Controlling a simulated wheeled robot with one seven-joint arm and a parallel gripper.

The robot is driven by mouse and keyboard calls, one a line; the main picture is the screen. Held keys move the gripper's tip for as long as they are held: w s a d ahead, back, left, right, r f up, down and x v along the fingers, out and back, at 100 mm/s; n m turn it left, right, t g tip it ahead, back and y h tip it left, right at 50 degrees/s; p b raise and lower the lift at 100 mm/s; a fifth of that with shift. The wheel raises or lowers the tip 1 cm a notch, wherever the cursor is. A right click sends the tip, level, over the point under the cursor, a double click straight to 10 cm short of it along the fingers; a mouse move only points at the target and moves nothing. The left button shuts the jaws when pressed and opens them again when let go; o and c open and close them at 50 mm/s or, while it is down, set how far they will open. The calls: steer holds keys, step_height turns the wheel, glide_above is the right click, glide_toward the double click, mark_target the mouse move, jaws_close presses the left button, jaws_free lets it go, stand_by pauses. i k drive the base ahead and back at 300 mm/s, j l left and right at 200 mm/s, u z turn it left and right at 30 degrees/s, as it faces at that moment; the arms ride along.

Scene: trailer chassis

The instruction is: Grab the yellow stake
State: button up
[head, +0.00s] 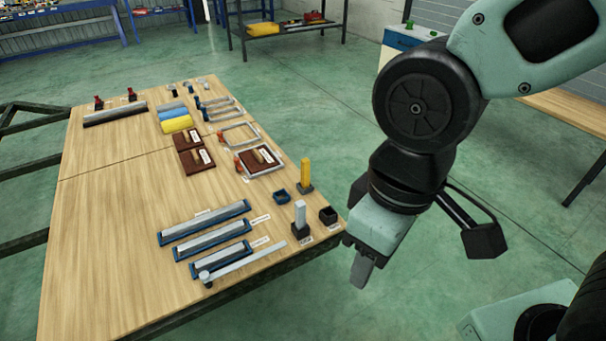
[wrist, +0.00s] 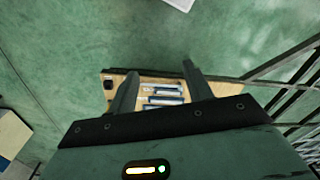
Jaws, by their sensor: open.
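The yellow stake (head: 305,174) stands upright in a dark holder near the right edge of the wooden table (head: 110,240). A grey stake (head: 300,214) stands upright in a dark holder in front of it. My gripper (head: 361,272) hangs past the table's right edge, to the right of and nearer than the yellow stake, and is empty. In the wrist view my gripper (wrist: 158,82) has its two fingers well apart, with part of the table beyond them. I cannot make out the yellow stake in the wrist view.
Several blue trays with grey bars (head: 205,222) lie at the front. Brown blocks (head: 193,160), clamps and a yellow roll (head: 176,124) lie farther back.

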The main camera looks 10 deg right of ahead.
mark_target(305, 164)
steer(key=i+l+u, duration=0.15)
steer(key=i+l, duration=0.15)
steer(key=i+l+u, duration=0.1)
steer(key=i+l, duration=0.15)
steer(key=l, duration=0.2)
steer(key=i+l+u, duration=0.15)
steer(key=l, duration=0.25)
steer(key=i+l+u, duration=0.15)
steer(key=i+l, duration=0.15)
steer(key=l, duration=0.15)
steer(key=u, duration=0.6)
